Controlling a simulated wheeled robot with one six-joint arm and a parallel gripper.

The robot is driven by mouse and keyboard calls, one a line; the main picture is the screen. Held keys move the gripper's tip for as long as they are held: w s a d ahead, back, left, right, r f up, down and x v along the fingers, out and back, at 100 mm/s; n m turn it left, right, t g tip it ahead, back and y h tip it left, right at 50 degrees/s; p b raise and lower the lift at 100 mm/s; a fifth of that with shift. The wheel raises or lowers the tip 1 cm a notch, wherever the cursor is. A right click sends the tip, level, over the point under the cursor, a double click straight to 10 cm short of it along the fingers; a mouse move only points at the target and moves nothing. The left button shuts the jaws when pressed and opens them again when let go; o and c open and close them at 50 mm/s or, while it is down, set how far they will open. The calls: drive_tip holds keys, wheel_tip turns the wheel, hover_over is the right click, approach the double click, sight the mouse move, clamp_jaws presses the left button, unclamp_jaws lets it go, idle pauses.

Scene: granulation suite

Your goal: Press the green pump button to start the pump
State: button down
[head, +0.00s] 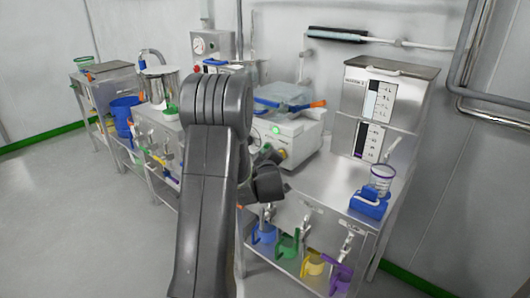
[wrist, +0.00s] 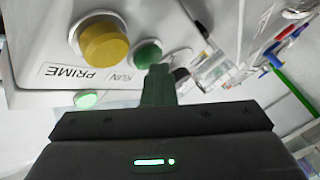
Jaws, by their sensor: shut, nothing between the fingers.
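The green pump button (wrist: 147,54) shows in the wrist view on a white panel, beside a larger yellow knob (wrist: 104,40). The labels PRIME and RUN are printed below them. My gripper (wrist: 158,72) is shut and empty, its tip just below the green button in the picture, overlapping the RUN label's edge. I cannot tell whether the tip touches the panel. A small green light (wrist: 87,98) glows on the panel. In the head view the white pump housing (head: 303,132) stands on the steel bench, and my arm hides part of its front.
A steel cabinet with gauges (head: 378,112) stands right of the pump. A blue holder with a clear cup (head: 370,204) sits near the bench's right end. Several coloured scoops hang below the front edge, including a green one (head: 287,247). A steel pot (head: 160,86) stands left.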

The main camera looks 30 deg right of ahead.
drive_tip(key=a+b, duration=0.1)
drive_tip(key=s+a+b, duration=0.1)
drive_tip(key=a, duration=0.1)
drive_tip(key=s+a+b, duration=0.1)
drive_tip(key=a, duration=0.1)
drive_tip(key=shift+s+f, duration=0.1)
